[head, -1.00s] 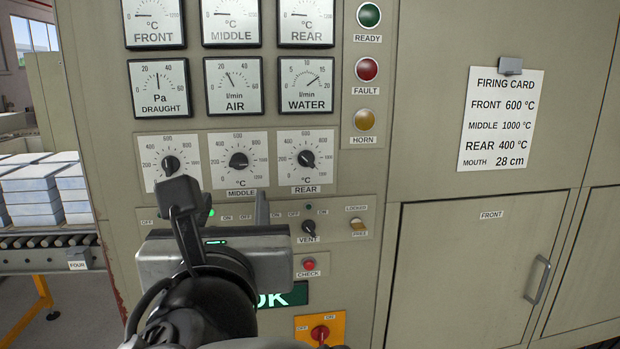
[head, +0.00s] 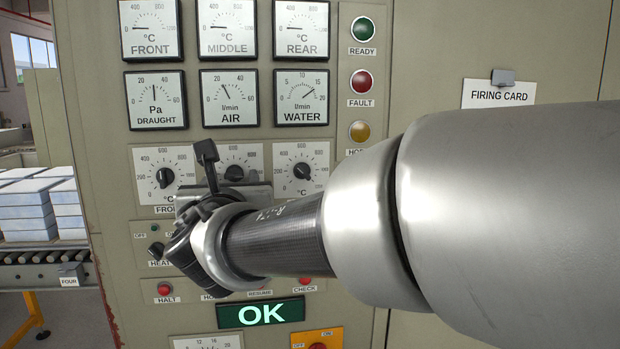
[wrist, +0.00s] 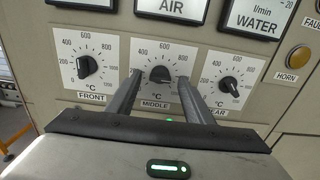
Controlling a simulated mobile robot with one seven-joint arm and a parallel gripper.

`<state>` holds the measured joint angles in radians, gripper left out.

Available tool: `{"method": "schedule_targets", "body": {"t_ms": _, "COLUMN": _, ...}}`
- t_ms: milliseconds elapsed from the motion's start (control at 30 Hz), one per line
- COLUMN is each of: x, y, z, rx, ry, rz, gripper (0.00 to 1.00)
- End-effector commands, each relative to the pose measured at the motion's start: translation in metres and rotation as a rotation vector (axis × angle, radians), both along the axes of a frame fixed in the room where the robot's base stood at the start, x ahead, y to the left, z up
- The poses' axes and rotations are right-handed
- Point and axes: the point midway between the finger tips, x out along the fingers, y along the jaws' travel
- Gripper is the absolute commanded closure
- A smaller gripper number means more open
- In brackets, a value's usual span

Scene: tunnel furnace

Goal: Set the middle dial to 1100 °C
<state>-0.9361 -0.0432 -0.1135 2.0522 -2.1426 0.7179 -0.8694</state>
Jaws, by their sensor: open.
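The middle dial (wrist: 160,74) is a black knob on a white scale plate, between the front dial (wrist: 84,67) and the rear dial (wrist: 229,86). In the wrist view my gripper (wrist: 157,84) is open, with one finger on each side of the middle knob. Whether the fingers touch it cannot be told. In the head view the middle dial (head: 235,172) shows just right of my upper finger, and my gripper (head: 188,195) and arm cover its lower part. The knob's exact setting is hard to read.
The firing card (head: 499,95) is mostly hidden behind my arm. Gauges such as the air gauge (head: 230,98) sit above the dials. Below are the halt button (head: 164,290) and a green OK display (head: 261,313). The horn lamp (wrist: 299,59) is at the right.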

Motion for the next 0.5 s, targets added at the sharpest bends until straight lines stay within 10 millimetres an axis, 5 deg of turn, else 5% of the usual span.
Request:
{"method": "schedule_targets", "body": {"t_ms": 367, "x": 0.0061, "y": 0.0013, "z": -0.0001, "rx": 0.000, "ry": 0.000, "rz": -0.001, "gripper": 0.53}}
{"method": "schedule_targets", "body": {"t_ms": 500, "x": 0.0060, "y": 0.0012, "z": -0.0001, "rx": 0.000, "ry": 0.000, "rz": -0.001, "gripper": 0.77}}
